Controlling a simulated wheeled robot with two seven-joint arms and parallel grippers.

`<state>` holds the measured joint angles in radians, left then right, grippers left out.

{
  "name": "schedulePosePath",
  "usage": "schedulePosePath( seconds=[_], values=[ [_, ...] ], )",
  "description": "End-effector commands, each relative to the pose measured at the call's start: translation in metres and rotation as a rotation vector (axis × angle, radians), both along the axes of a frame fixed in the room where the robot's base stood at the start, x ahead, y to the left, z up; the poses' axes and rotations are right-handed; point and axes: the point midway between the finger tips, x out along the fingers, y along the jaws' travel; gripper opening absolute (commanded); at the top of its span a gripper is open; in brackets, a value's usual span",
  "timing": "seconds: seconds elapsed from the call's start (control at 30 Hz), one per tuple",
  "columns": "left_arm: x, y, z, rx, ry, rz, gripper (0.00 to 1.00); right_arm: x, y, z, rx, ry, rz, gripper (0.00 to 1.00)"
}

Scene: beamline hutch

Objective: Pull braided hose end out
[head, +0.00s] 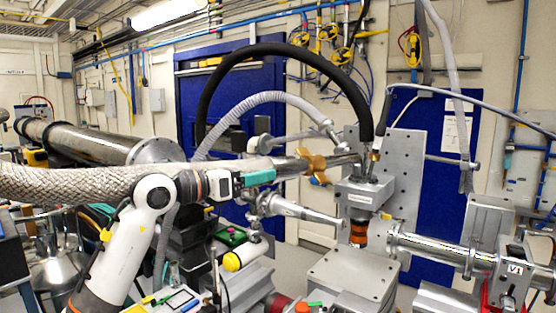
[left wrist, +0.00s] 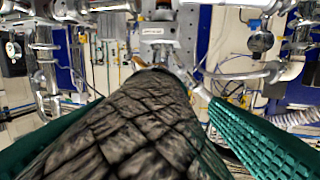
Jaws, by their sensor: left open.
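The braided hose (head: 85,183) comes in from the left of the head view and runs behind my left wrist. To its right, in line with it, a bare metal tube with a brass wing-shaped fitting (head: 314,166) reaches toward a grey metal block (head: 362,194). Whether the tube enters the block is unclear. My left gripper (head: 258,178) is at the hose's right-hand stretch, with a teal finger showing. In the left wrist view, the braided hose (left wrist: 125,125) runs between the two teal fingers of the open left gripper (left wrist: 158,100). My right gripper is not in view.
A black hose (head: 270,50) and a grey corrugated hose (head: 240,105) arch above the gripper. A metal nozzle (head: 300,212) sits just below it. A flanged beam pipe (head: 440,250) stands at the right. A grey platform (head: 340,280) lies below the block.

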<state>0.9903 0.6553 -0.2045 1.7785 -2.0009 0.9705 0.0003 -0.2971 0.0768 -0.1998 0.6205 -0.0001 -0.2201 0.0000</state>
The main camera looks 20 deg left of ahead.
Motion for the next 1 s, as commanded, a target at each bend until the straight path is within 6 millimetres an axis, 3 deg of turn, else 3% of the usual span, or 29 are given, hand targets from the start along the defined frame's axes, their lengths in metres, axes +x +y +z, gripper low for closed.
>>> schedulePosePath(
  seconds=[0.1, 0.33, 0.77, 1.0],
  values=[
    [0.021, -0.015, 0.005, -0.004, 0.003, -0.003, 0.70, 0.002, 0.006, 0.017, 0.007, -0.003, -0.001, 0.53],
    [0.049, -0.033, 0.003, -0.002, 0.002, -0.002, 0.70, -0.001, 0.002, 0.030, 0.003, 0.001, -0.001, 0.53],
    [0.058, -0.039, 0.000, 0.000, 0.000, -0.001, 0.70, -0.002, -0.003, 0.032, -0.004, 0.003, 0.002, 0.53],
    [0.058, -0.039, 0.000, 0.000, 0.000, -0.001, 0.33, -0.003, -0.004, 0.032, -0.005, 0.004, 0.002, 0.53]
  ],
)
